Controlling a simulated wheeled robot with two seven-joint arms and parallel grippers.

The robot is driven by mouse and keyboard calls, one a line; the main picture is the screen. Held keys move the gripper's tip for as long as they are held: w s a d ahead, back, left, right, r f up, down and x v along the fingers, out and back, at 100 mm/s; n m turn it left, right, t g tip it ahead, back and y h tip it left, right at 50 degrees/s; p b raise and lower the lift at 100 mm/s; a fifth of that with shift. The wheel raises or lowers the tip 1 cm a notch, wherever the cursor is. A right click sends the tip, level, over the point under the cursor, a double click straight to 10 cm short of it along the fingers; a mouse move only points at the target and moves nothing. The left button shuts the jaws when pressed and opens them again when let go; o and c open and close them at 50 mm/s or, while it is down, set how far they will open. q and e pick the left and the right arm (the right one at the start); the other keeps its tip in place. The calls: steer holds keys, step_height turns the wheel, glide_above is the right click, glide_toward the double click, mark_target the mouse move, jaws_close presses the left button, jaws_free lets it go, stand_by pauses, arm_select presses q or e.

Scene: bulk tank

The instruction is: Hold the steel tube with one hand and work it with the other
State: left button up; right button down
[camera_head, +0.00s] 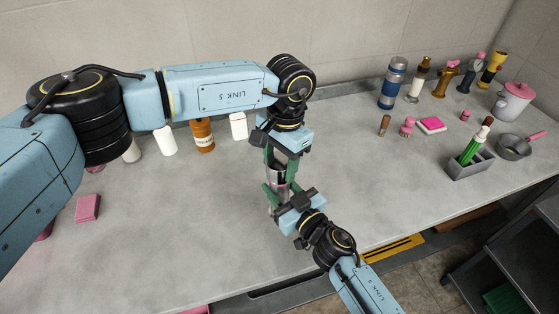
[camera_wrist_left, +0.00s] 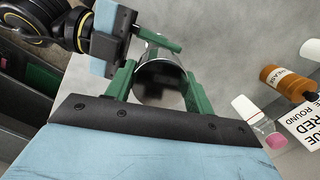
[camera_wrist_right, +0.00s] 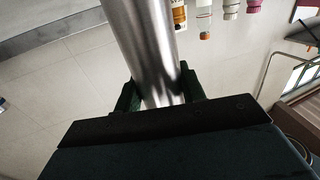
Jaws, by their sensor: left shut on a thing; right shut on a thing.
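The steel tube (camera_head: 278,174) stands roughly upright above the worktop, mostly hidden by my grippers in the head view. My left gripper (camera_head: 281,160) is shut on its upper part from above; in the left wrist view the tube's round end (camera_wrist_left: 158,82) sits between the green fingers. My right gripper (camera_head: 276,192) is shut on the tube lower down, from the front; in the right wrist view the shiny tube (camera_wrist_right: 147,45) runs up from between the fingers. I cannot tell whether the tube's lower end touches the worktop.
Brown (camera_head: 202,135) and white bottles stand behind my left arm. A pink block (camera_head: 88,207) lies at left. At right are a blue container (camera_head: 393,84), a grey holder (camera_head: 470,166) with a green item, a pan (camera_head: 514,147) and a pink-lidded pot (camera_head: 514,100).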

arm_select(q)
steer(key=shift+m, duration=0.9)
steer(key=o, duration=1)
steer(key=shift+c, duration=0.2)
steer(key=shift+r, duration=2.3)
steer(key=shift+c, duration=0.4)
